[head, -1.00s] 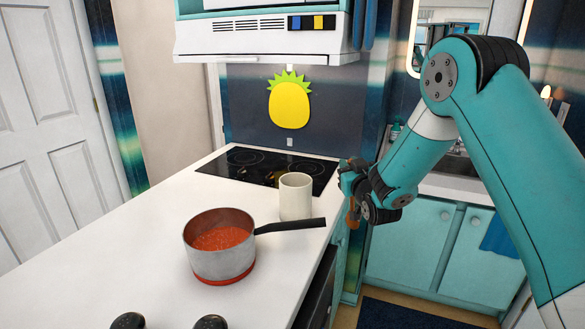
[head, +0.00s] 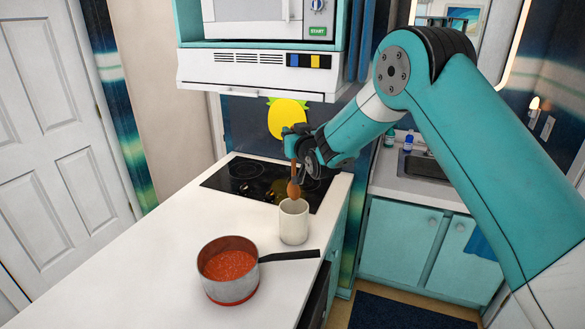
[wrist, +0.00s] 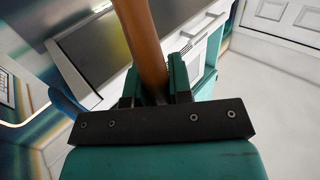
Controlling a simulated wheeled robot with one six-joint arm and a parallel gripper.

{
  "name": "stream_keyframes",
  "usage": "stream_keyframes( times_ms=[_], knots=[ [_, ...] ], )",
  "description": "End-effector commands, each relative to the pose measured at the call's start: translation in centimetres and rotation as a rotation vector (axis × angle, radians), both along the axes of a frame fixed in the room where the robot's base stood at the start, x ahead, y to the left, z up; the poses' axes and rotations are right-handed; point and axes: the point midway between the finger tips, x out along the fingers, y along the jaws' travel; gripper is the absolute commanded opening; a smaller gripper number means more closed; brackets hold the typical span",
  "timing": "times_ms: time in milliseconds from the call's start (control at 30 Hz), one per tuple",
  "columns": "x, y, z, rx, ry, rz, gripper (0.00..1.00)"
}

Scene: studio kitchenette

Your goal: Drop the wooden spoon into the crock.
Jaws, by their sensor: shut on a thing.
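The wooden spoon (head: 294,186) hangs upright from my gripper (head: 294,140), bowl end down, just above the mouth of the crock. My gripper is shut on its handle. In the wrist view the brown handle (wrist: 142,45) runs up between the two fingers (wrist: 155,92). The crock (head: 293,226) is a plain cream cylinder standing upright on the white counter. The spoon's bowl is near the far part of the crock's rim; I cannot tell if it is exactly over the opening. The inside of the crock is mostly hidden.
A saucepan (head: 230,290) of red sauce stands in front of the crock, its black handle (head: 288,255) pointing right. A black cooktop (head: 235,180) lies behind. The range hood (head: 250,75) hangs above and behind. The counter's left side is clear.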

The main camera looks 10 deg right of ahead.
Motion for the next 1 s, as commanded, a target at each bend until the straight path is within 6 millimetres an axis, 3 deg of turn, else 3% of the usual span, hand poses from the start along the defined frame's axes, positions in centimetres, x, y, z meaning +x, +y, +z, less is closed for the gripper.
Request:
stream_keyframes(
  times_ms=[100,300,700,1000],
  knots=[
    [0.0,0.0,-3.1,-0.001,0.006,0.000,0.00],
    [0.0,0.0,-6.9,0.000,0.000,-0.001,0.00],
    [0.0,0.0,-11.3,-0.001,-0.001,0.000,0.00],
    [0.0,0.0,-11.7,-0.001,-0.003,0.000,0.00]
  ],
)
